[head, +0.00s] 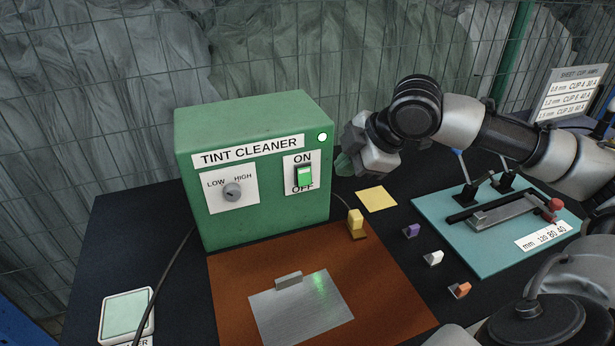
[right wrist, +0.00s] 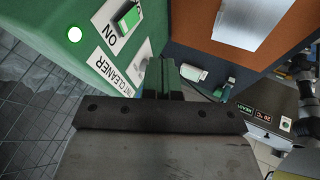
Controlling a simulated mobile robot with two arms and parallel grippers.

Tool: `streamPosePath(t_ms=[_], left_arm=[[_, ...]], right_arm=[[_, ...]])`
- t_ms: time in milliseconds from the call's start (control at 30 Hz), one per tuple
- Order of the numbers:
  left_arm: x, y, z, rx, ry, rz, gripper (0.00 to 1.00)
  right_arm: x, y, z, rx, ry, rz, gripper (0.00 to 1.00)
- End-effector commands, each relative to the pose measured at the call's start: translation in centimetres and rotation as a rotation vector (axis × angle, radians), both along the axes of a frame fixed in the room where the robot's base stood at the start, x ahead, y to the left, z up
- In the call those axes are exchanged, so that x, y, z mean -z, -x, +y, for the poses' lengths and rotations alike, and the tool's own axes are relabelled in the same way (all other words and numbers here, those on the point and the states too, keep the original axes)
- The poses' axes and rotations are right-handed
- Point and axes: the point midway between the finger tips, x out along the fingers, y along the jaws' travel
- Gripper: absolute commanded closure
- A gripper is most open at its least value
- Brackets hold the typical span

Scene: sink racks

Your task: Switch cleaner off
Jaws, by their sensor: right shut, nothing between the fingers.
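The green tint cleaner box (head: 250,222) stands at the back of the dark table. Its green rocker switch (head: 304,177) sits on a white plate between ON and OFF labels. The rocker's lower part looks bright green and its upper part dark. A round lamp (head: 322,137) above it glows white. My right gripper (head: 345,164) is shut and empty, just right of the box's front and apart from the switch. In the right wrist view, the closed fingers (right wrist: 166,78) are below the switch (right wrist: 130,17) in the picture. My left gripper is not in view.
A LOW/HIGH knob (head: 232,192) is left of the switch. A brown mat (head: 390,300) with a metal plate (head: 300,308) lies in front. A yellow block (head: 356,222), several small coloured pieces and a teal board (head: 475,255) are to the right. A wire mesh fence stands behind.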

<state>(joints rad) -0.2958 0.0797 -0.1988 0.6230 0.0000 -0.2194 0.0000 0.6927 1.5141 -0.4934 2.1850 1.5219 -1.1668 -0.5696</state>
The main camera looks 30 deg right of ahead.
Motion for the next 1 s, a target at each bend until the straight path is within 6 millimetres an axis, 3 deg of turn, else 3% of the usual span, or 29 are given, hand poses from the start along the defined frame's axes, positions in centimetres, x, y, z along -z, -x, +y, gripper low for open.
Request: streamPosePath(t_ms=[100, 267, 700, 1000], left_arm=[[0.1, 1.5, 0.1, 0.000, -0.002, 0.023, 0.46], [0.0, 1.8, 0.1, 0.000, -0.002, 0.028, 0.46], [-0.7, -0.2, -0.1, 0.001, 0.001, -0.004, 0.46], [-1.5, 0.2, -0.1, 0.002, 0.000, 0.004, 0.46]], right_arm=[[0.1, 0.0, 0.0, 0.000, 0.000, 0.000, 1.00], [1.1, -0.7, 0.4, -0.001, -0.004, 0.002, 1.00], [8.4, -5.2, 2.6, -0.002, -0.004, 0.002, 1.00], [8.7, -8.7, 1.6, 0.001, 0.000, -0.001, 1.00]])
